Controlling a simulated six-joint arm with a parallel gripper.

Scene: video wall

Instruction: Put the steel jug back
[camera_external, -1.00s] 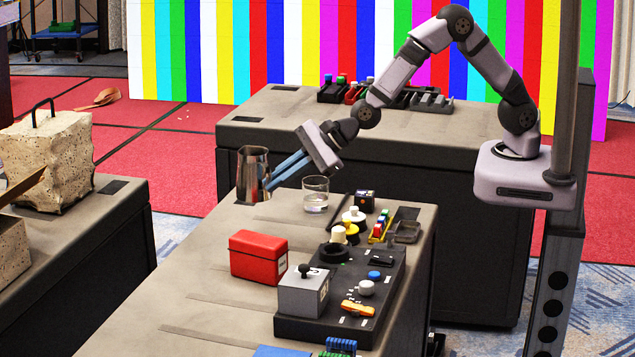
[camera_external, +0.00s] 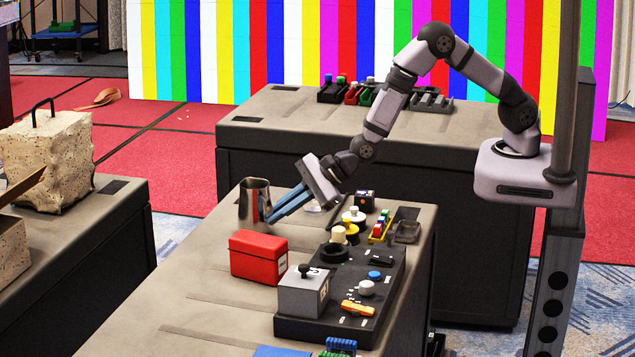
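The steel jug (camera_external: 253,204) is upright at the back left of the near table (camera_external: 205,262). Its base looks to be on the tabletop or just above it; I cannot tell which. My gripper (camera_external: 271,214) reaches in from the right, its long blue-grey fingers at the jug's right side. The fingers look shut on the jug on that side, though the exact contact is hidden.
A red box (camera_external: 258,256) stands in front of the jug. A control panel (camera_external: 340,325) and small coloured parts lie to the right. The tabletop's left front is clear.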

